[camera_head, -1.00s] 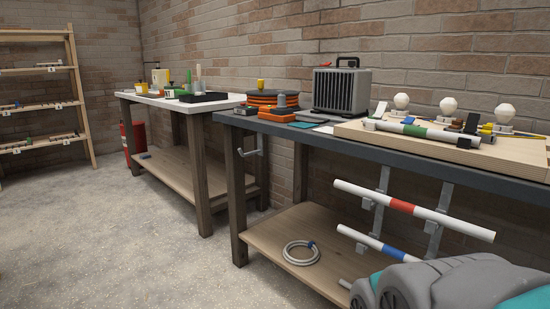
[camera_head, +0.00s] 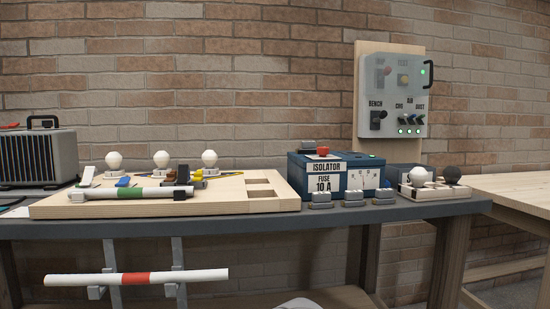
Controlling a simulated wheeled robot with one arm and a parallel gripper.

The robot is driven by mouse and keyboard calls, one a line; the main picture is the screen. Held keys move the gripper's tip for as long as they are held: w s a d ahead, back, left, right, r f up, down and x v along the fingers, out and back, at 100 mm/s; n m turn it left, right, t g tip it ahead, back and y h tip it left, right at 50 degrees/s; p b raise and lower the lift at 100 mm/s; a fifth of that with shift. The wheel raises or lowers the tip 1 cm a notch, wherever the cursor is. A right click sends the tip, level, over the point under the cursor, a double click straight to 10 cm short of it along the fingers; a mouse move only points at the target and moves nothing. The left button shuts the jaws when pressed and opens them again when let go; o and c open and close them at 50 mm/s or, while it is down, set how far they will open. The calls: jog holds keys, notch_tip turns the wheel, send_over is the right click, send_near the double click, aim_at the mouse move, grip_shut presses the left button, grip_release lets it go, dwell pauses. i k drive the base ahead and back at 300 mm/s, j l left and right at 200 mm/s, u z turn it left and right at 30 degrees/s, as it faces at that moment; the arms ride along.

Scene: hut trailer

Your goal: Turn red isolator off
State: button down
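A dark blue box (camera_head: 298,172) stands on the grey bench, right of centre in the head view. Its front carries white labels reading "ISOLATOR" and "FUSE 10 A". The red isolator knob (camera_head: 323,151) sits on top of the box. Its exact position is too small to tell. A tiny green light shows on the box's top at the right. My gripper is not in view, so its relation to the knob does not show.
Wall panel (camera_head: 393,100) with switches and lit green lamps stands behind right. Grey clips (camera_head: 321,198) line the bench edge (camera_head: 240,221) before the box. A wooden board (camera_head: 230,200) with lamps lies left. A heater (camera_head: 38,158) stands far left. A wooden table (camera_head: 510,187) adjoins right.

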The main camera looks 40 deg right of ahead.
aim_at(322, 152)
jog(key=z, duration=1.3)
jog(key=i+j, duration=0.15)
jog(key=i, duration=0.65)
jog(key=l+z, duration=0.05)
